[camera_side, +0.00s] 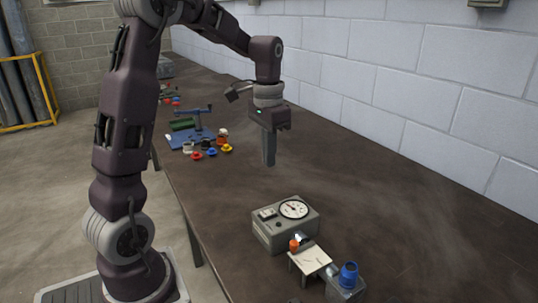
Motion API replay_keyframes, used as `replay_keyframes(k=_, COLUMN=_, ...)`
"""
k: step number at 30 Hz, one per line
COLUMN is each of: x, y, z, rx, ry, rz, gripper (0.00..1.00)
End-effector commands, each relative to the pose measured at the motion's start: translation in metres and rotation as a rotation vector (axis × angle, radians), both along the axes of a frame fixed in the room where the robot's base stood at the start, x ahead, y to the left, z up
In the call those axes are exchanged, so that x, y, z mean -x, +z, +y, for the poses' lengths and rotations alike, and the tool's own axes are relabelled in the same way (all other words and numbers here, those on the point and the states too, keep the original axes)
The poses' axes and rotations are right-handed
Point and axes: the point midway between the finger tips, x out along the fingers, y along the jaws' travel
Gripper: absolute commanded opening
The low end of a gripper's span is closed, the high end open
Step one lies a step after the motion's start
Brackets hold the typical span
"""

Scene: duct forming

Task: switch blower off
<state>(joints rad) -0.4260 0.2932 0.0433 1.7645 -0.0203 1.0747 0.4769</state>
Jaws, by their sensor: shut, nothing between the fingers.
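A grey box (284,231) with a round white dial (294,209) on its top stands on the bench, front of centre. It may be the blower, but I cannot tell for sure. My gripper (269,163) points straight down, shut and empty, above the bench behind the box. It is apart from the box and touches nothing that I can see.
In front of the box are a small orange part (294,245), a pale little platform (310,260) and a blue part (349,273) on a grey block. A blue mat (178,138) with several coloured pieces lies at the back left. The right bench is clear, beside a block wall.

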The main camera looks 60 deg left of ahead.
Motion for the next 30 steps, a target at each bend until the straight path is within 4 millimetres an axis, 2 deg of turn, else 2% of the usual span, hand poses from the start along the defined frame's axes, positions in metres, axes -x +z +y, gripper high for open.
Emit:
replay_keyframes(k=8, x=0.0003, y=-0.0006, z=0.0000, rx=-0.001, ry=-0.054, rz=0.001, gripper=0.00)
replay_keyframes(k=11, x=0.0017, y=-0.0010, z=0.0000, rx=-0.002, ry=-0.270, rz=0.007, gripper=0.00)
replay_keyframes(k=18, x=0.0063, y=-0.0020, z=-0.0003, rx=0.003, ry=-1.074, rz=0.025, gripper=0.00)
replay_keyframes(k=21, x=0.0077, y=-0.0022, z=-0.0009, rx=0.008, ry=-1.329, rz=0.028, gripper=0.00)
replay_keyframes(k=25, x=0.0089, y=-0.0024, z=-0.0008, rx=0.013, ry=-1.518, rz=0.030, gripper=0.00)
replay_keyframes(k=30, x=0.0092, y=-0.0024, z=-0.0008, rx=0.015, ry=-1.574, rz=0.031, gripper=0.00)
